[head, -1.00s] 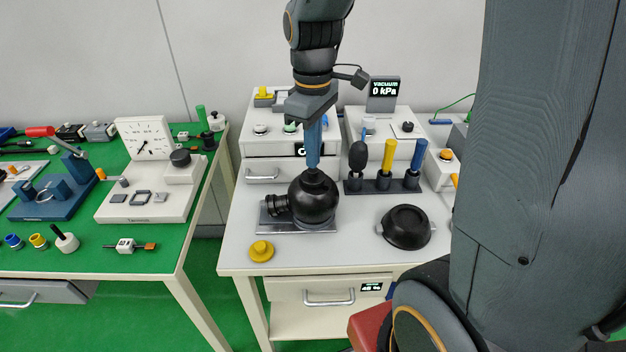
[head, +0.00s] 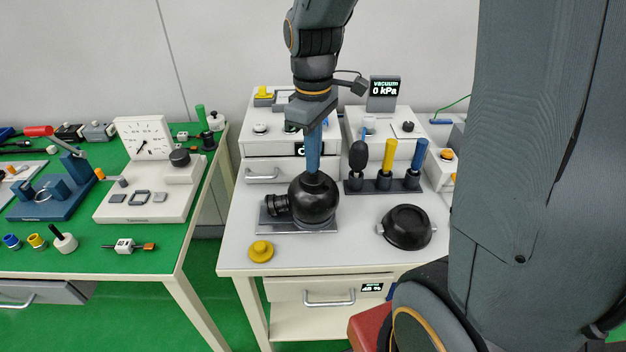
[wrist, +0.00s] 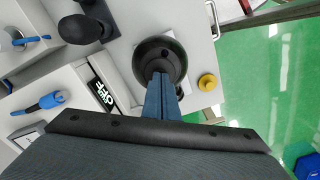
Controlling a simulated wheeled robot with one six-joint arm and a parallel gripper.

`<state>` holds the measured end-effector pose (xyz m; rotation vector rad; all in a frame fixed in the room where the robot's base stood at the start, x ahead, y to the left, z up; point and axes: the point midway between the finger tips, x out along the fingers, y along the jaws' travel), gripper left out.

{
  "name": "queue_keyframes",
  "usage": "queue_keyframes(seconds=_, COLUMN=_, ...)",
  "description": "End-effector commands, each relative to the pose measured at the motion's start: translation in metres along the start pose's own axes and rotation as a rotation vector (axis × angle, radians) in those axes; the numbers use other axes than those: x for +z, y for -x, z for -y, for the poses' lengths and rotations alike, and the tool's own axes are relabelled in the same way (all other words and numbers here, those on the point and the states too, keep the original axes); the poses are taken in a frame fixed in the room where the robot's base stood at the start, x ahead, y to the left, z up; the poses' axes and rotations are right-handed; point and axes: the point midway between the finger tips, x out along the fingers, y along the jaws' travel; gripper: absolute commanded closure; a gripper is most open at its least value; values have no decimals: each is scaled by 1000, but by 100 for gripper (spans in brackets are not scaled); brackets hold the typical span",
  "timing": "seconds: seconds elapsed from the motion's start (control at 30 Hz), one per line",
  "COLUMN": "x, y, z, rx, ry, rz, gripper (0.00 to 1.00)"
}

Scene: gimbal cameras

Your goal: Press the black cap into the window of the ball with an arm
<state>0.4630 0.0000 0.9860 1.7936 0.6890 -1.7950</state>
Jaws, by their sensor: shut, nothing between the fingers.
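The black ball (head: 318,203) with a short ribbed arm (head: 277,204) on its left side sits on a grey metal plate (head: 325,228) on the white table. My gripper (head: 312,170) points straight down, its blue fingers shut together, with the tips at the top of the ball. Nothing shows held between them. In the wrist view the fingertips (wrist: 160,78) meet the ball (wrist: 148,52) near its upper face. The black cap cannot be told apart from the ball's dark top, where the fingertips cover it.
A yellow knob (head: 261,251) lies front left of the ball. A black bowl-like part (head: 406,227) stands to the right. Behind are a rack with dark, yellow and blue handles (head: 387,168), white boxes and a vacuum display (head: 384,90). Table is clear between ball and bowl.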

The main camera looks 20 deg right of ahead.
Motion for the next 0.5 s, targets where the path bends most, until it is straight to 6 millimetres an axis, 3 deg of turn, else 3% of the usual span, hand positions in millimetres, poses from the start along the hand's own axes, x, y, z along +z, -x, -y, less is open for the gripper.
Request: queue_keyframes(seconds=0.5, x=0, y=12, z=0, rx=1, ry=0, rz=-1, gripper=100)
